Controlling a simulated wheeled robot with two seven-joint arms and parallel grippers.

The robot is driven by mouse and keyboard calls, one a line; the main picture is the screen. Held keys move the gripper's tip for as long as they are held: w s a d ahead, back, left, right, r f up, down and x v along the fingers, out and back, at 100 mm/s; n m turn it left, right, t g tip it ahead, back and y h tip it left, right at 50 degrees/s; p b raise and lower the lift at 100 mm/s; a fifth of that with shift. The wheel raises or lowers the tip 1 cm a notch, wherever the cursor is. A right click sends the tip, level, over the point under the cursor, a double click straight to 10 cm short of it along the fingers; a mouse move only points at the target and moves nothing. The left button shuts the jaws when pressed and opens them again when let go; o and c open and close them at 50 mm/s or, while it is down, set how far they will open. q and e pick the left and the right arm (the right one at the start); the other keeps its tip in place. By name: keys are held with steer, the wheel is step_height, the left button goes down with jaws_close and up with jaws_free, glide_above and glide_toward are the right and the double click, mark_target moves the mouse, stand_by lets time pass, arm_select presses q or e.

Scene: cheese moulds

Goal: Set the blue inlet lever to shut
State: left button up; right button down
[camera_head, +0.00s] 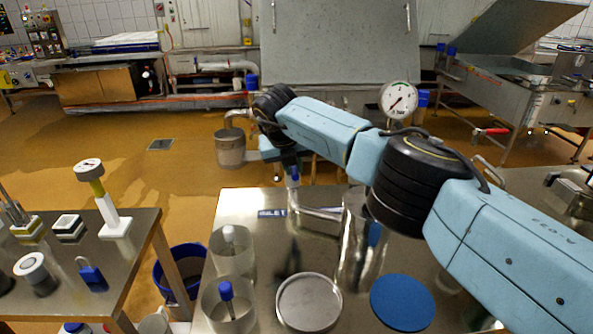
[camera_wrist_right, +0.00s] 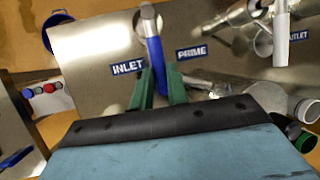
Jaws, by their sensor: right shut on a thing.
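The blue inlet lever (camera_wrist_right: 155,56) runs between the two green fingers of my right gripper (camera_wrist_right: 160,88) in the right wrist view. The gripper is shut on it. A round metal end shows at the lever's far tip. The INLET label (camera_wrist_right: 127,68) is to the left of the lever, and the PRIME label (camera_wrist_right: 192,52) is to its right. In the head view, a bit of the blue lever (camera_head: 294,177) shows below my right gripper, above the steel table. The INLET label also shows there (camera_head: 271,213). My left gripper is not in view.
The steel table (camera_head: 235,200) holds clear cylinders (camera_head: 232,250), a round metal lid (camera_head: 308,302) and a blue disc (camera_head: 402,302). A pressure gauge (camera_head: 398,99) stands behind my arm. A side table with small items is at the left, with a blue bucket (camera_head: 165,275) between.

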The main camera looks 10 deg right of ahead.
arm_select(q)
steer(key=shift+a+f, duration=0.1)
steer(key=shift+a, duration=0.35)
arm_select(e)
steer(key=shift+a, duration=0.1)
steer(key=c, duration=1.4)
jaws_free()
steer(key=shift+o, duration=0.2)
steer(key=shift+r, duration=0.1)
steer(key=shift+s+a+r, duration=0.15)
steer(key=shift+r, duration=0.35)
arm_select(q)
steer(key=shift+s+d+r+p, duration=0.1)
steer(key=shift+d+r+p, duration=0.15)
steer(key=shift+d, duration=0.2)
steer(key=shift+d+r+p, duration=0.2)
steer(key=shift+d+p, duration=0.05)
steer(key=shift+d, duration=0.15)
arm_select(e)
steer(key=v, duration=1.2)
